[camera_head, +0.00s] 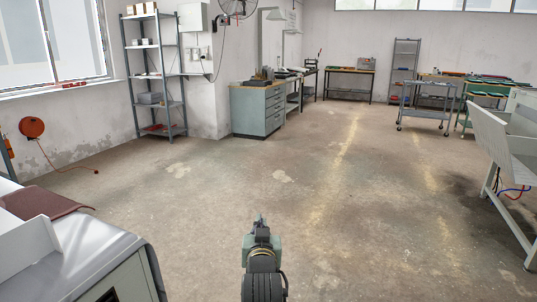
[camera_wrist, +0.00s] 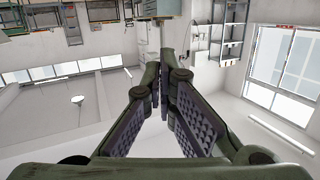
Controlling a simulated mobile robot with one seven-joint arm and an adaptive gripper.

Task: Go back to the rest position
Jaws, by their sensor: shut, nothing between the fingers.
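My gripper (camera_head: 261,219) shows at the bottom middle of the head view, pointing away over bare floor. In the wrist view its two green fingers with dark ribbed pads come together at their tips (camera_wrist: 164,112). The gripper is shut with nothing between the fingers. It touches nothing in either view. The wrist view shows the room upside down behind the fingers.
A grey-topped machine (camera_head: 85,262) stands close at the lower left. A pale metal bench (camera_head: 510,140) stands at the right. Shelves (camera_head: 155,85), a drawer cabinet (camera_head: 258,110) and a trolley (camera_head: 425,112) stand farther back. The concrete floor (camera_head: 300,180) between them is clear.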

